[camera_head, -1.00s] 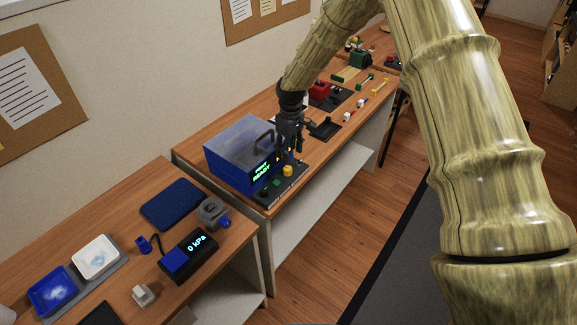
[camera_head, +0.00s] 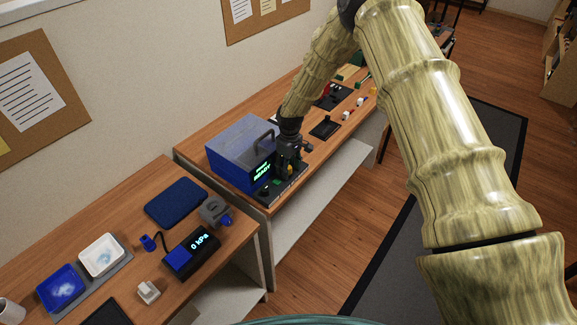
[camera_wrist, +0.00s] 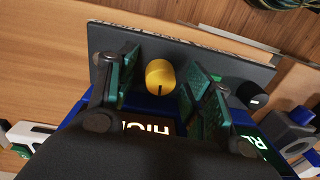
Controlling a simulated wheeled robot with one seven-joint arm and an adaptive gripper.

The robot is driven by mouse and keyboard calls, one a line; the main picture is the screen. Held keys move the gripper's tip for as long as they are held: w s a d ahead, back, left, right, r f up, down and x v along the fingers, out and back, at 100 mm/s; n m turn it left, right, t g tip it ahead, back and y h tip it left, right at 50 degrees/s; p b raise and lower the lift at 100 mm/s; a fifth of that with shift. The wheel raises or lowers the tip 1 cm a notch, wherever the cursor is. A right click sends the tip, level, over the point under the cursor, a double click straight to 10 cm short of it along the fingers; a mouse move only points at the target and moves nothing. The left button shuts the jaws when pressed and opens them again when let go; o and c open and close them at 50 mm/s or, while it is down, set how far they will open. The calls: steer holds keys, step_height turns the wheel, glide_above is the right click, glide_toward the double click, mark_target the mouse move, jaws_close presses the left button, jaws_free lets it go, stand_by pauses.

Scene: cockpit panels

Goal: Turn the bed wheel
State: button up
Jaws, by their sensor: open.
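A yellow knob (camera_wrist: 160,76) with a dark mark stands on a dark control strip (camera_wrist: 190,50) along the front of the blue machine (camera_head: 232,155); it is likely the bed wheel. My gripper (camera_wrist: 165,82) is open, with one green-padded finger on each side of the knob. A gap shows beside the knob; I cannot tell whether either pad touches it. In the head view my gripper (camera_head: 289,165) is low over the control strip and mostly hides the knob. A black knob (camera_wrist: 252,95) sits farther right on the strip in the wrist view.
The machine's lit green screen (camera_head: 262,172) is close beside my gripper. A dark tray (camera_head: 325,127) and small parts lie farther along the bench. A pressure display (camera_head: 199,243), grey clamp-like part (camera_head: 214,210) and blue pad (camera_head: 175,202) occupy the nearer table.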

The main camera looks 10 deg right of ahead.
steer(key=shift+c, duration=0.4)
steer(key=c, duration=0.9)
steer(key=shift+f+n+b, duration=0.15)
steer(key=shift+n+b, duration=0.65)
steer(key=shift+b, duration=0.05)
steer(key=shift+c, duration=0.2)
steer(key=shift+r+n+b, duration=0.2)
steer(key=shift+n+b, duration=0.1)
steer(key=shift+n, duration=0.4)
steer(key=o, duration=1)
steer(key=r, duration=1.2)
steer(key=shift+w+d, duration=0.2)
